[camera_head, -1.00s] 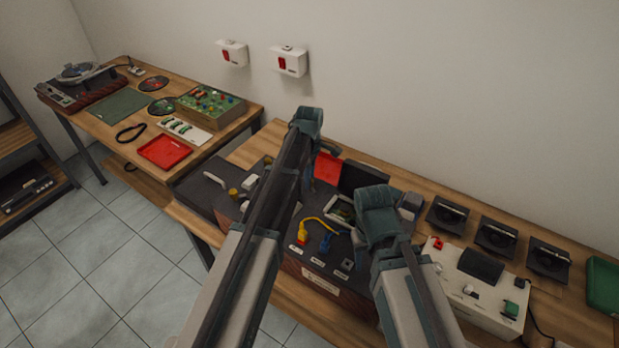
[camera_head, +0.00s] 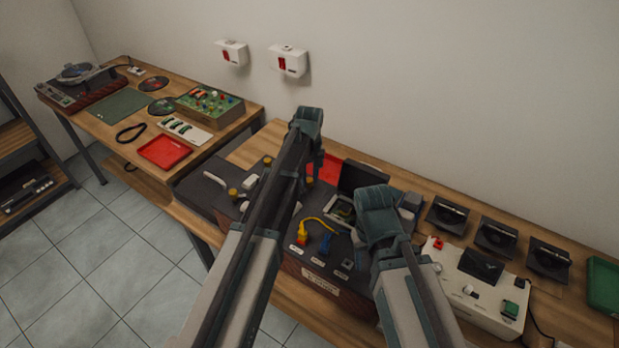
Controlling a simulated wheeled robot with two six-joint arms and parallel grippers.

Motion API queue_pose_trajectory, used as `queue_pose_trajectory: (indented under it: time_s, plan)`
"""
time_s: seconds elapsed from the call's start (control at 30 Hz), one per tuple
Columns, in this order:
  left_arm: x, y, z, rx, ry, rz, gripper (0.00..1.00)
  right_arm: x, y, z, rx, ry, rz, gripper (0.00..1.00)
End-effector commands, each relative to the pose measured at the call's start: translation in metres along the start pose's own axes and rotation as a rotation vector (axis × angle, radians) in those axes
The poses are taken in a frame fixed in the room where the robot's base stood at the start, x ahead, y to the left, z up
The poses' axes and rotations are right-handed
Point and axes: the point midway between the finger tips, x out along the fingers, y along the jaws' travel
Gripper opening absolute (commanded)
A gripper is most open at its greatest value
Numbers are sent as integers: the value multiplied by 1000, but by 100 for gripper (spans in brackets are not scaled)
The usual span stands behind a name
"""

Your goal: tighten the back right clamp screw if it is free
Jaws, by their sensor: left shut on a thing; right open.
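The dark hi-fi unit (camera_head: 290,268) lies on the right-hand bench, with several yellow knobs on its top. One yellow knob (camera_head: 233,194) is at the left and another (camera_head: 267,160) is further back. A yellow knob (camera_head: 308,181) shows at the back right, right at the fingertips of my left gripper (camera_head: 311,172). That gripper points down and is shut on this knob, which looks like the back right clamp screw; the fingers hide most of it. My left forearm covers the unit's middle. My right gripper (camera_head: 378,222) is open above the unit's right side, its fingertips mostly hidden.
A white device (camera_head: 480,300) and several black fan-like units (camera_head: 497,238) are at the right. The left bench (camera_head: 215,150) holds a turntable (camera_head: 82,85) and a circuit board.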

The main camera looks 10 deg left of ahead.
Motion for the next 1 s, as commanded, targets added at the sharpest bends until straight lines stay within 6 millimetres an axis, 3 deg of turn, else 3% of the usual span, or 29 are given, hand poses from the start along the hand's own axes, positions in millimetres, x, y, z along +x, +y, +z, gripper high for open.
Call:
queue_pose_trajectory:
  time_s: [0.6,1.0]
  plan:
    - [0,0,0,578,0,0,0,0,0,0,0,0,0,50]
    - [0,0,0,853,0,0,0,0,0,0,0,0,0,50]
